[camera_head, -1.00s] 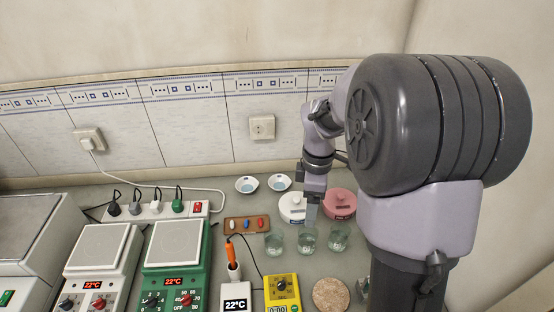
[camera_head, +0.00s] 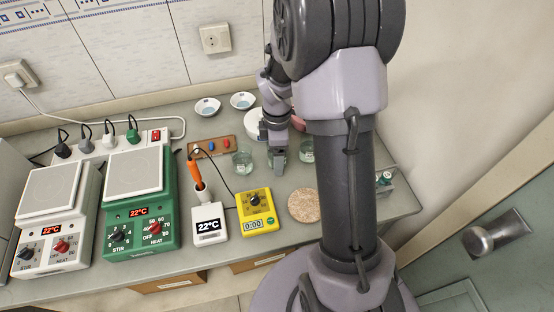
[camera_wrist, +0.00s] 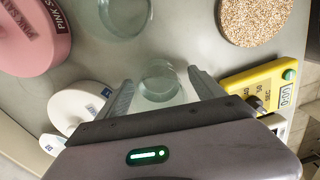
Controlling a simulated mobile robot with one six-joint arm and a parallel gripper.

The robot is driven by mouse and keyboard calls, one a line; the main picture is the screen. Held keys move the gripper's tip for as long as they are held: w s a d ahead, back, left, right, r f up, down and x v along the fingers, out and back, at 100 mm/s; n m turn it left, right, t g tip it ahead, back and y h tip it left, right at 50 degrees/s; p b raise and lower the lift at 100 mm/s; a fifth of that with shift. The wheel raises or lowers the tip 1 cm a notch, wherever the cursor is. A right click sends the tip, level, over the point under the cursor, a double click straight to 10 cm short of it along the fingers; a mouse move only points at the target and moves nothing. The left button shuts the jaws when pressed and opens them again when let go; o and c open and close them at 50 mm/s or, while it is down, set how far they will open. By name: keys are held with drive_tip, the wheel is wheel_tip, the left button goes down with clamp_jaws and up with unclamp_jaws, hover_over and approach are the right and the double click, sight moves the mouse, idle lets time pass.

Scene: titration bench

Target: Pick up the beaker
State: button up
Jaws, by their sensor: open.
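Three clear glass beakers stand in a row on the bench in the head view: a left one (camera_head: 242,161), a middle one partly hidden behind my gripper (camera_head: 278,166), and a right one (camera_head: 307,151) beside my arm. My gripper points down at the middle beaker. In the wrist view its two fingers are spread apart, with one beaker (camera_wrist: 160,80) in the gap between them. I cannot tell whether the fingers touch it. Another beaker (camera_wrist: 124,14) lies beyond, at the top edge of the wrist view.
A yellow timer (camera_head: 256,209), a round cork-like mat (camera_head: 304,205) and a thermometer unit (camera_head: 209,226) lie in front of the beakers. White (camera_wrist: 75,110) and pink (camera_wrist: 32,38) round containers are close by. Two stirrer hotplates occupy the left.

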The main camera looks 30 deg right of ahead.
drive_tip(key=c, duration=1.6)
drive_tip(key=shift+r, duration=0.1)
wheel_tip(320, 180, up, 10)
drive_tip(key=p, duration=0.5)
